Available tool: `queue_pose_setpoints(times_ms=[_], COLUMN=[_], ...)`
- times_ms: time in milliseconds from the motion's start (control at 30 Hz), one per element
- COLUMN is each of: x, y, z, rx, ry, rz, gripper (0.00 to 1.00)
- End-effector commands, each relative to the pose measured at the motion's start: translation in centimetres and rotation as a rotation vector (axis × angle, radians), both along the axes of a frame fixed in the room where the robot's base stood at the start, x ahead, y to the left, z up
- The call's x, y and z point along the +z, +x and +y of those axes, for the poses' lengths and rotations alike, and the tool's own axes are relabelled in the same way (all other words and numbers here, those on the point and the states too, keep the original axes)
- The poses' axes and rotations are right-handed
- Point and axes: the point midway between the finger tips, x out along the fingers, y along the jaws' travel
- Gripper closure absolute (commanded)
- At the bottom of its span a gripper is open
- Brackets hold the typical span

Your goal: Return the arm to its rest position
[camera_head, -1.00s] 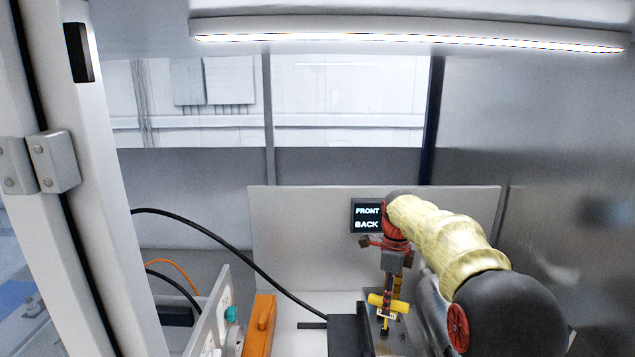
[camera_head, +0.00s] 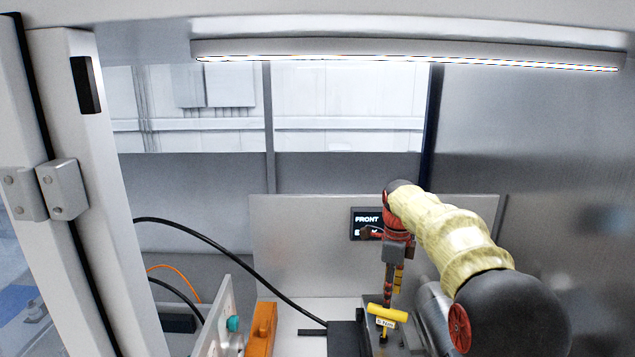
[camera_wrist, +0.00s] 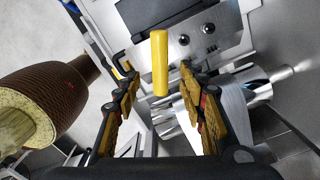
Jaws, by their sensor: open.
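My arm reaches into the enclosure from the right in the head view, with a pale yellow sleeve on its links. My gripper (camera_head: 390,292) hangs down at its end, above and near a yellow T-handle (camera_head: 387,313) with a small label. In the wrist view my gripper (camera_wrist: 160,98) has its two fingers spread apart. The yellow handle (camera_wrist: 159,62) shows beyond the gap between them, with nothing held. The handle's lower part is not clear in the wrist view.
A black sign (camera_head: 366,222) reading FRONT is on the back panel (camera_head: 300,235), its lower line partly covered by my arm. An orange block (camera_head: 262,328), a black cable (camera_head: 235,257) and a panel with a teal knob (camera_head: 233,323) lie left. A metal cylinder (camera_wrist: 250,88) sits beside the handle.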

Motion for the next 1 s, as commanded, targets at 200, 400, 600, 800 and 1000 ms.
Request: queue_pose_setpoints(times_ms=[200, 400, 600, 800, 1000], x=[0.1, -0.3, -2.0, -4.4, -8.1], y=[0.0, -1.2, -5.9, -11.7, -17.9], z=[0.0, 0.0, 0.0, 0.0, 0.0], rx=[0.000, 0.063, 0.309, 0.599, 0.886], ry=[0.000, 0.000, -0.013, -0.046, -0.100], rz=[0.000, -0.018, -0.082, -0.148, -0.210], gripper=[0.59, 0.59, 0.59, 0.59, 0.59])
